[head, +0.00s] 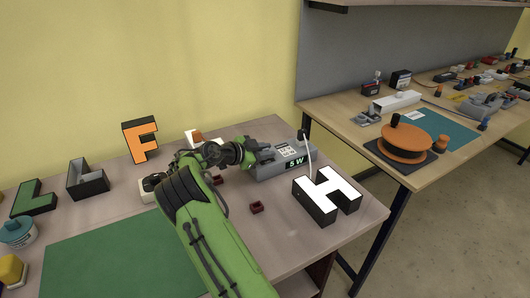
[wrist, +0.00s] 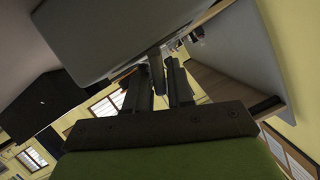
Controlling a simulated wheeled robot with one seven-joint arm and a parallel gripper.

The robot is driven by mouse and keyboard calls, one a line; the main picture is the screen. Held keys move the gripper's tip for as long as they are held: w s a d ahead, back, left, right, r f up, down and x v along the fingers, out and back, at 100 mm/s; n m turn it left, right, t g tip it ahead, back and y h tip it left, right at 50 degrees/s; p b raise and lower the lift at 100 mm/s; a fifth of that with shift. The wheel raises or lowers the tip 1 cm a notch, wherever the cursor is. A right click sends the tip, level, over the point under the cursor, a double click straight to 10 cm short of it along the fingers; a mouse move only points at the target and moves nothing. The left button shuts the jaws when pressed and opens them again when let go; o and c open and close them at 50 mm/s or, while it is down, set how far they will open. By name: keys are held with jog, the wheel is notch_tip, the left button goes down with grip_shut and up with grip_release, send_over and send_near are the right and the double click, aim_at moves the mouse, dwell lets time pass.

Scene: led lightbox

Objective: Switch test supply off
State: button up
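The test supply (head: 285,162) is a grey box on the left bench, with a dark front display reading "5 W". My gripper (head: 257,153) is at its left end, close to the box. In the wrist view the grey housing (wrist: 110,35) fills the top. A short dark lever (wrist: 156,72) sticks out from it, between the two fingertips of my gripper (wrist: 160,78). The fingers stand apart, with gaps showing beside the lever; I cannot tell whether either touches it. The letter H (head: 327,194) has a bright white face, and a white cable runs from it up to the supply.
Small dark red blocks (head: 257,207) lie before the supply. A green mat (head: 120,265) covers the front left. A second bench (head: 355,112) at right holds an orange spool (head: 405,141).

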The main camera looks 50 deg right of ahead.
grip_shut()
